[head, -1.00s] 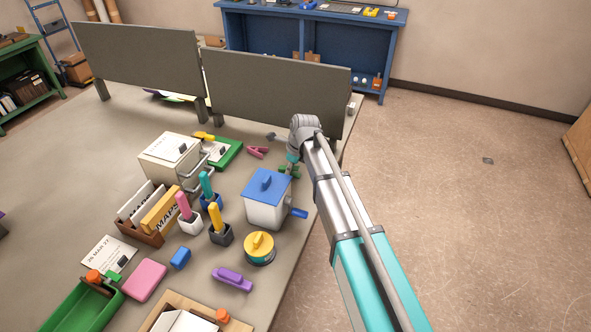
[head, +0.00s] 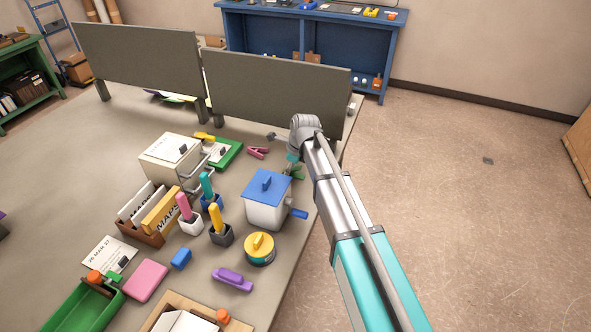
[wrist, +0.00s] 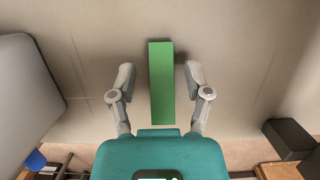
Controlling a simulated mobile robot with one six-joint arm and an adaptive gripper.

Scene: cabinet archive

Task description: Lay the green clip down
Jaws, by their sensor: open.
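The green clip (wrist: 161,85) shows in the wrist view as a long, plain green bar pointing away from my gripper. It lies between the two fingers of my gripper (wrist: 159,76), with a clear gap on both sides. The fingers are open and touch nothing that I can see. Beneath is the grey-beige table top; I cannot tell exactly how the clip meets it. In the head view, my gripper is mostly hidden by my own arm, and a bit of green (head: 297,172) shows below the wrist, behind the white container.
A white container with a blue lid (head: 266,197) stands just in front of the wrist. A pink clip (head: 258,152) lies to the left. Grey partition panels (head: 275,95) stand behind. The table's right edge is close, with open floor beyond.

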